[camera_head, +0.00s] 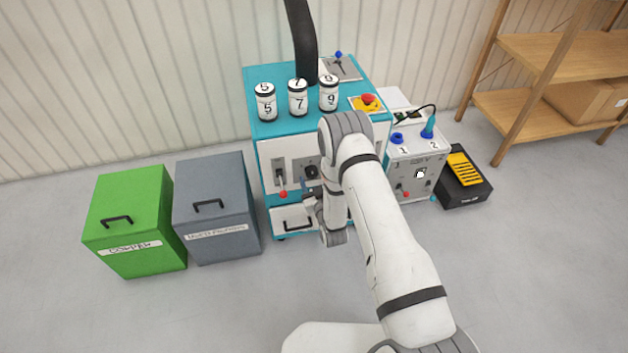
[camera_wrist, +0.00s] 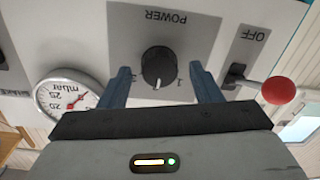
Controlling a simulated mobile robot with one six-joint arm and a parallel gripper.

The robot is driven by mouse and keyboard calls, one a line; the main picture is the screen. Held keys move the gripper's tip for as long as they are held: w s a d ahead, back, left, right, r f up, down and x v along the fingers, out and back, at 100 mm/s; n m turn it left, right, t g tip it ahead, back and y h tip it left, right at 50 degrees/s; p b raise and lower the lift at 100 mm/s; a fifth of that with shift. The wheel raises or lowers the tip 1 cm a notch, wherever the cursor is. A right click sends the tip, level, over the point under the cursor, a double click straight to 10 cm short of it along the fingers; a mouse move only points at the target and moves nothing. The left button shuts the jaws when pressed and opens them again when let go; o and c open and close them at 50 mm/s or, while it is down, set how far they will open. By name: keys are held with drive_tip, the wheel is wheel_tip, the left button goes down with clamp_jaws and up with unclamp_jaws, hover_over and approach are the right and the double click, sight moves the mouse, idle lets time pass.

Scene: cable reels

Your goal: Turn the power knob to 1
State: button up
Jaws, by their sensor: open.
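The black power knob (camera_wrist: 158,64) sits on a grey plate (camera_wrist: 190,35) marked POWER, which appears upside down in the wrist view. A white mark shows at the knob's lower edge in that view, with a "1" printed to the right of it. My gripper (camera_wrist: 160,70) is open, with one blue finger on each side of the knob and a visible gap to both. Contact is not visible. In the head view, the knob (camera_head: 311,172) is on the front of the teal machine (camera_head: 258,135), and my gripper (camera_head: 313,190) is just before it, partly hidden by my arm.
A red-tipped lever (camera_wrist: 278,90) marked OFF and a pressure gauge (camera_wrist: 66,95) flank the knob. A drawer (camera_head: 292,219) lies below. Numbered canisters (camera_head: 298,99) and a red button (camera_head: 369,99) are on top. Green (camera_head: 130,225) and grey (camera_head: 213,215) bins stand left.

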drive_tip(key=shift+w, duration=0.1)
drive_tip(key=c, duration=1)
drive_tip(key=shift+n, duration=0.4)
drive_tip(key=n+b, duration=0.3)
drive_tip(key=n, duration=0.1)
drive_tip(key=shift+f+b, duration=0.1)
drive_tip(key=shift+b, duration=0.2)
drive_tip(key=n+b, duration=0.2)
drive_tip(key=n, duration=0.3)
drive_tip(key=shift+a+b, duration=0.1)
drive_tip(key=shift+b, duration=0.3)
drive_tip(key=shift+r, duration=0.2)
drive_tip(key=o, duration=1)
